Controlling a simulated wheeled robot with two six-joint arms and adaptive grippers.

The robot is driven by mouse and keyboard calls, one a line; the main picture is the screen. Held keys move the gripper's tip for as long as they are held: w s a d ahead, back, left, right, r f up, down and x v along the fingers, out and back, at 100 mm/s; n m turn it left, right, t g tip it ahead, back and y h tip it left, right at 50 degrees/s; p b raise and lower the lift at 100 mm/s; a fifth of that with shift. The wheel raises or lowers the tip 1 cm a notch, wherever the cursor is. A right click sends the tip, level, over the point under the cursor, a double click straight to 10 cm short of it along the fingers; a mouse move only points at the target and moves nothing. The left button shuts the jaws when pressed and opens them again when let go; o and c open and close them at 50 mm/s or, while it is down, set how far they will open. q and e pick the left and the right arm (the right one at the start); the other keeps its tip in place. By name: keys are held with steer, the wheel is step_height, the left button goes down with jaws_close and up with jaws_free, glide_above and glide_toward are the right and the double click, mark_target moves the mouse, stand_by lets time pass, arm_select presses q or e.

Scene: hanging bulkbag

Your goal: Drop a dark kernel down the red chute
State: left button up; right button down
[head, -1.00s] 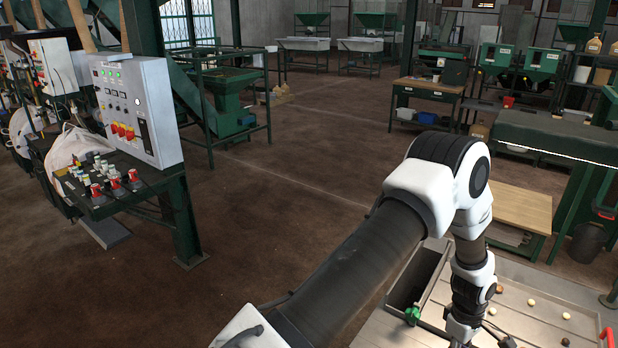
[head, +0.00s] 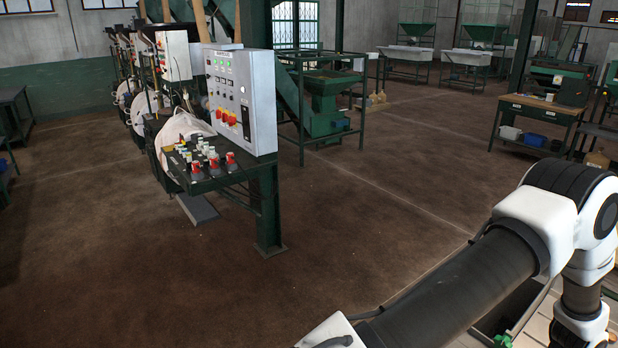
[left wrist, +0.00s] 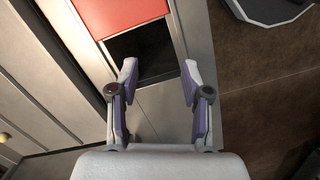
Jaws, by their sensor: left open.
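In the left wrist view my left gripper (left wrist: 159,72) is open, with nothing visible between its fingers. Its fingertips reach over the dark rectangular opening (left wrist: 145,48) of what looks like the red chute. A red panel (left wrist: 115,14) lies along the far edge of that opening. The inside of the opening is too dark to make out. No dark kernel shows in either view now. A small pale round object (left wrist: 4,136), perhaps a kernel, is at the left edge of the wrist view. My left gripper is outside the head view, and my right gripper is in neither view.
In the head view a control panel (head: 242,95) stands above a green bench (head: 222,182) with several small parts. A green machine frame (head: 322,105) and a workbench (head: 537,115) stand farther back. The brown floor (head: 370,220) between them is open.

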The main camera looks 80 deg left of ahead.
arm_select(q)
step_height(320, 180, up, 12)
steer(key=a, duration=0.1)
steer(key=shift+a, duration=0.2)
steer(key=shift+s, duration=0.1)
stand_by(0.4)
steer(key=s+d+f+m, duration=0.5)
steer(key=s+f, duration=0.1)
steer(key=f, duration=0.5)
steer(key=s+d+f+m, duration=0.2)
steer(key=s+f+m, duration=0.25)
steer(key=s, duration=0.35)
steer(key=s+d+f+m+y, duration=0.1)
steer(key=s+f+m, duration=0.2)
steer(key=s+m, duration=0.35)
steer(key=s+d+f+m, duration=0.2)
steer(key=s+f+m, duration=0.2)
steer(key=s, duration=0.5)
steer(key=f+b, duration=0.2)
steer(key=w+f+b, duration=0.1)
steer(key=f+b, duration=0.2)
steer(key=shift+w+f, duration=0.15)
steer(key=shift+w, duration=0.05)
steer(key=shift+s, duration=0.1)
